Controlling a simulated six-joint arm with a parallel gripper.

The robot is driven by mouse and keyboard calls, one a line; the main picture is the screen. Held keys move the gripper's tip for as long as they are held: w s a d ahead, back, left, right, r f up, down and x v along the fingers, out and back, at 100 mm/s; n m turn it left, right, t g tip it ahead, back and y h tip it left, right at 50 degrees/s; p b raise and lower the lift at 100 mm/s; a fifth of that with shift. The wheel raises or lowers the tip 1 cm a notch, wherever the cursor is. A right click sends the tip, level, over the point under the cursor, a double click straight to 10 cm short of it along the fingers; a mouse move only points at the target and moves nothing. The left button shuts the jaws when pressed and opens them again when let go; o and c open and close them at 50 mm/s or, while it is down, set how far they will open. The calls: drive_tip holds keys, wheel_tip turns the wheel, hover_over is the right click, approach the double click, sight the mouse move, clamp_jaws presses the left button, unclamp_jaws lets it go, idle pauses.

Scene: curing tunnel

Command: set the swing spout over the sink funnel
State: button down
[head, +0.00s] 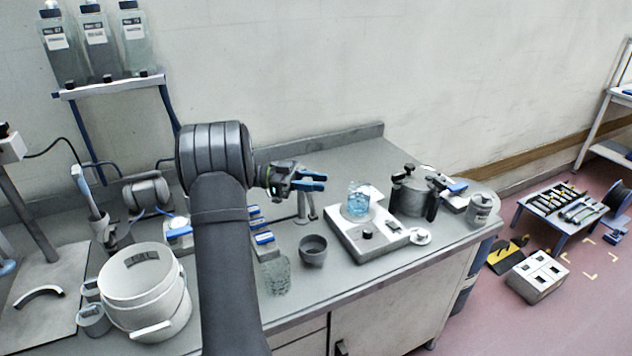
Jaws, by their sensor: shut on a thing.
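My gripper (322,181) is above the middle of the bench, its blue fingers pointing right. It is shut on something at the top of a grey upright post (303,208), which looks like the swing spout. The gripper hides most of the spout's upper part, so I cannot tell which way its outlet points. A dark grey round cup (313,247), which may be the sink funnel, stands nearer the bench's front, below the gripper in the picture. I cannot tell whether the spout is over it.
A hotplate (366,234) with a glass beaker (356,203) stands to the right, then a lidded metal pot (411,194). A clear glass (276,275) is near the front edge. A white bucket (143,290) stands at the left. My arm hides part of the bench.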

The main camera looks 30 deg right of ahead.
drive_tip(key=c, duration=1.1)
unclamp_jaws()
drive_tip(key=shift+a, duration=0.1)
drive_tip(key=v, duration=0.7)
drive_tip(key=shift+w+a, duration=0.15)
drive_tip(key=shift+a, duration=0.05)
drive_tip(key=shift+d, duration=0.15)
drive_tip(key=shift+n+t+h, duration=0.5)
drive_tip(key=shift+n+t, duration=0.1)
drive_tip(key=shift+t, duration=0.2)
drive_tip(key=shift+x, duration=4.25)
